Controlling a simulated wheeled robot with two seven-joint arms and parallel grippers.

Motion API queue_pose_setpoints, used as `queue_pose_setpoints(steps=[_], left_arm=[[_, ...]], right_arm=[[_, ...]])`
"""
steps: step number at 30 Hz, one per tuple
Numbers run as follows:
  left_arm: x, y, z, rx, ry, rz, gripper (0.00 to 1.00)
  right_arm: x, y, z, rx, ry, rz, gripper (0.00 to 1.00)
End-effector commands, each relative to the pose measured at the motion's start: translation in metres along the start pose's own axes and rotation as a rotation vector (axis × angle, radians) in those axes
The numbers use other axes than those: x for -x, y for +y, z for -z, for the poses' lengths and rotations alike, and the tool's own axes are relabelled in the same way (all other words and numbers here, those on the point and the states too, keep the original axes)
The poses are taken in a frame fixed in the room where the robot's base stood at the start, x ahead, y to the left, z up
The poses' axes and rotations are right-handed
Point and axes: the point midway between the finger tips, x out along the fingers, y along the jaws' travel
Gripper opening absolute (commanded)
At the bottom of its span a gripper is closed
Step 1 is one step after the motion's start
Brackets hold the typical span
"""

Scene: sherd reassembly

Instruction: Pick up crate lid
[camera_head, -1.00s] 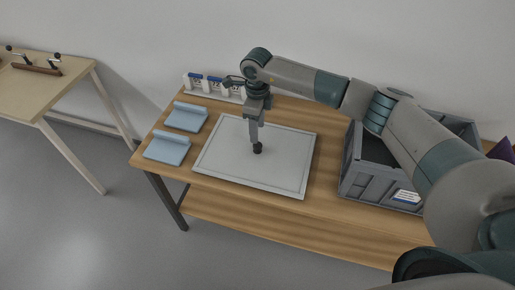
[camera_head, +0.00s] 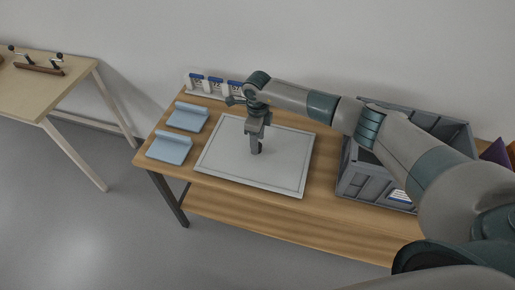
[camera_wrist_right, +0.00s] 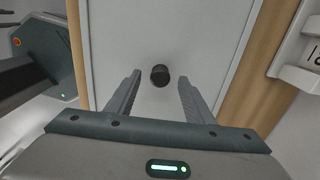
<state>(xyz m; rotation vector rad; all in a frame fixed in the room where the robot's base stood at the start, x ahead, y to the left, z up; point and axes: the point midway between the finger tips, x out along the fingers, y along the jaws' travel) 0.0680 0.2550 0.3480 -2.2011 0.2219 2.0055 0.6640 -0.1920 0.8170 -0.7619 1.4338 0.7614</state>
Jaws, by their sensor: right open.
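The crate lid (camera_head: 225,165) is a flat light grey panel with a darker border line, lying flat on the wooden table. A small dark round knob stands near its middle and shows in the right wrist view (camera_wrist_right: 160,75). My right gripper (camera_head: 256,150) points down over the lid at the knob. In the right wrist view the two fingers (camera_wrist_right: 160,78) are apart, with the knob in the gap between their tips. I cannot tell whether a finger touches it. My left gripper is not in view.
An open grey crate (camera_head: 360,180) stands at the table's right, partly behind my right arm. Two light blue padded rests (camera_head: 168,148) lie left of the lid. A white rack with numbered cards (camera_head: 215,87) stands at the back. Another table (camera_head: 50,85) is at far left.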

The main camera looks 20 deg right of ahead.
Motion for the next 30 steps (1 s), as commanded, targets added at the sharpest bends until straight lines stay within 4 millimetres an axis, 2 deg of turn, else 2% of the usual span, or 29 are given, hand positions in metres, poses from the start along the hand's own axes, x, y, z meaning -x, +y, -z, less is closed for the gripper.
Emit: queue_pose_setpoints(steps=[6,20,26,30], left_arm=[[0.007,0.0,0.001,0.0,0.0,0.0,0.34],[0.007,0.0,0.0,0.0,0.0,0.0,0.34],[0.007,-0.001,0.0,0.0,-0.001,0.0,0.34],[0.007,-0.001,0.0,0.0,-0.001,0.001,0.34]], right_arm=[[-0.018,0.0,-0.001,0.0,-0.001,0.0,0.48],[-0.019,0.0,0.0,0.0,-0.001,0.0,0.48],[-0.019,0.0,0.0,0.0,-0.001,0.0,0.02],[-0.018,-0.001,-0.001,0.0,-0.002,0.001,0.0]])
